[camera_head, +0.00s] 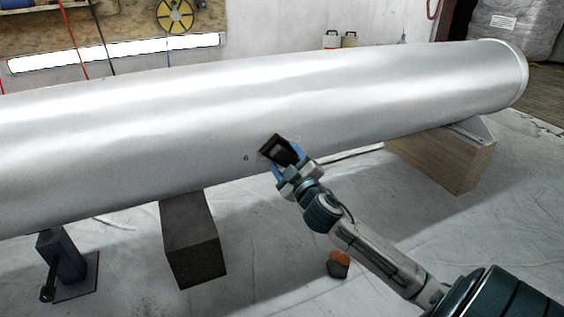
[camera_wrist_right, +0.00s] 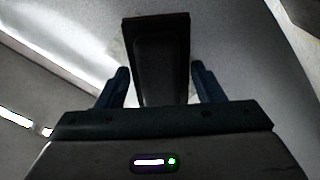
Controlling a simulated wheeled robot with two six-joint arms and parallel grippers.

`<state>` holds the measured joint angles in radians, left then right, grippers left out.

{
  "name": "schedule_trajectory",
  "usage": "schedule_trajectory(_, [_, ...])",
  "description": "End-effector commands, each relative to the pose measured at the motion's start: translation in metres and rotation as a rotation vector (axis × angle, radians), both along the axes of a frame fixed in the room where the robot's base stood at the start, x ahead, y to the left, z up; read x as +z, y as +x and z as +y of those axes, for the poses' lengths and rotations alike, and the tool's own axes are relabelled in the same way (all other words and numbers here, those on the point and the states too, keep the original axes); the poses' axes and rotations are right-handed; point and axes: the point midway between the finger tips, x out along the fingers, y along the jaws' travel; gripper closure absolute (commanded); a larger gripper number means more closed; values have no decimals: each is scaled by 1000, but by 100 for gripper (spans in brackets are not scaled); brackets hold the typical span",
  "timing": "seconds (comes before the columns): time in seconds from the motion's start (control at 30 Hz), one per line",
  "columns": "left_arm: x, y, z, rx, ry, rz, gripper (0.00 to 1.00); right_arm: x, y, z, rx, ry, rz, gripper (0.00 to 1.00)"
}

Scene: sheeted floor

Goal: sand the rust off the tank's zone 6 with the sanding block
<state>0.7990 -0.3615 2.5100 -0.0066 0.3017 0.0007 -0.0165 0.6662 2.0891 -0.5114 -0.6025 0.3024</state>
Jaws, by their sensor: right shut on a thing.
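The tank (camera_head: 380,85) is a long silver cylinder lying across the head view. A small dark mark shows on its side just left of the sanding block; I cannot read it. My right gripper (camera_head: 288,167) is shut on the dark sanding block (camera_head: 271,143) at the tank's lower front side. The block appears to be against or very close to the surface. A faint brownish patch shows around the block, partly hidden by it. The right wrist view shows the block (camera_wrist_right: 158,50) between the blue fingers of the gripper (camera_wrist_right: 160,88). My left gripper is not in view.
A dark block (camera_head: 193,240) and a wooden block (camera_head: 440,160) stand under the tank. A dark stand (camera_head: 63,258) is at the lower left. A small orange and dark object (camera_head: 338,264) lies on the sheeted floor beside my right arm.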

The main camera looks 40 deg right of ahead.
Motion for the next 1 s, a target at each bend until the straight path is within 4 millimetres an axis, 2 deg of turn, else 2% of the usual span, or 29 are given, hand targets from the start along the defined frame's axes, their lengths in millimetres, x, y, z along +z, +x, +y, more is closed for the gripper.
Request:
schedule_trajectory(0.17, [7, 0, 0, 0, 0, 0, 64, 2, 0, 5, 0, 5, 0, 57])
schedule_trajectory(0.4, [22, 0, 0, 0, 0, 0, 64, 4, 7, 25, 0, 6, -2, 57])
schedule_trajectory(0.73, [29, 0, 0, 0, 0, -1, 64, 3, 11, 39, 3, 3, -4, 57])
schedule_trajectory(1.0, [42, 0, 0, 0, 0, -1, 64, 4, 16, 62, 3, 6, -4, 57])
